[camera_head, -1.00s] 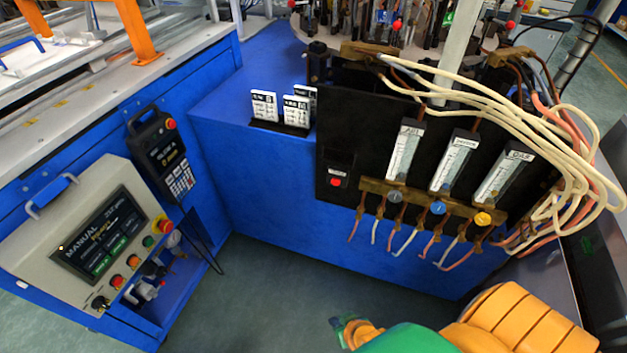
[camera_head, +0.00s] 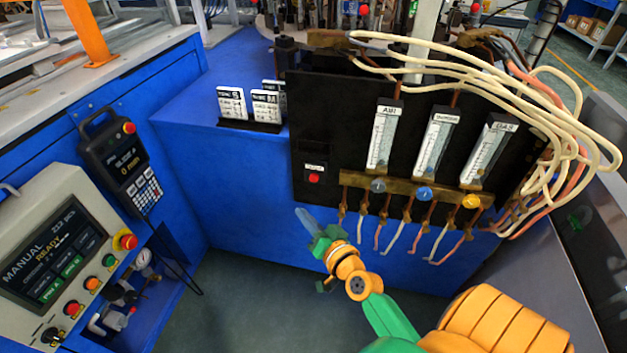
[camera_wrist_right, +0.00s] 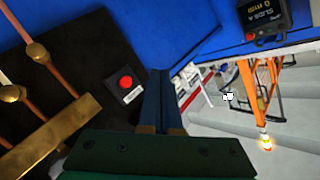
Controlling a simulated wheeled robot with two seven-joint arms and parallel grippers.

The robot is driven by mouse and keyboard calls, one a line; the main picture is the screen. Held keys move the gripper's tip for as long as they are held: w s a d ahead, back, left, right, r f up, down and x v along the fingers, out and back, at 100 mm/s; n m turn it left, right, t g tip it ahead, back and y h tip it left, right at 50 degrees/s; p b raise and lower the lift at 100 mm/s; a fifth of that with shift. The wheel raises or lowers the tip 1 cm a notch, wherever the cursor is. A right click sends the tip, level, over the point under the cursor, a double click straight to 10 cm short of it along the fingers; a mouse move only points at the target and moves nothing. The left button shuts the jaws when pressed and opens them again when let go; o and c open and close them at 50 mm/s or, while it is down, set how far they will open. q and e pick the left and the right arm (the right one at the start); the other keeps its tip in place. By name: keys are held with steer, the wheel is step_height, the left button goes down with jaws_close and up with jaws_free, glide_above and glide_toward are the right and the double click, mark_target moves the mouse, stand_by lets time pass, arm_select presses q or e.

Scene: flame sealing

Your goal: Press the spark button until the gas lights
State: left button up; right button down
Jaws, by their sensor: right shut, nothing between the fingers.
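The red spark button (camera_head: 314,178) sits on the lower left of the black gas panel (camera_head: 340,120), under a small white label. It also shows in the right wrist view (camera_wrist_right: 126,82), left of my fingers. My right gripper (camera_head: 303,214) is shut and empty, below and slightly left of the button, apart from it. Its closed fingers also show in the right wrist view (camera_wrist_right: 158,85). Three flowmeters stand on the panel, with grey (camera_head: 378,186), blue (camera_head: 425,194) and yellow (camera_head: 471,201) knobs below. No flame is seen. My left gripper is not in view.
Copper and white tubes (camera_head: 400,235) hang below the brass manifold (camera_head: 410,190), right of my right gripper. Cream hoses (camera_head: 560,130) loop at the panel's right. A control box (camera_head: 60,245) and a pendant (camera_head: 122,160) are at left. White cards (camera_head: 266,106) stand on the blue bench.

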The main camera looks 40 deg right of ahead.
steer(key=b, duration=0.3)
glide_toward(305, 175)
steer(key=w+a+f, duration=0.1)
steer(key=w+a, duration=0.1)
steer(key=shift+w+d+r, duration=0.1)
steer(key=shift+w+d, duration=0.4)
steer(key=shift+w, duration=0.25)
steer(key=shift+w+d, duration=0.1)
stand_by(1.2)
steer(key=shift+w+d+b, duration=0.2)
steer(key=shift+b, duration=0.15)
steer(key=shift+w+d+b, duration=0.3)
steer(key=shift+d+b, duration=0.05)
steer(key=shift+d, duration=0.05)
stand_by(0.7)
steer(key=shift+a+r, duration=0.1)
steer(key=shift+s+a+p, duration=0.55)
steer(key=shift+s+a, duration=0.05)
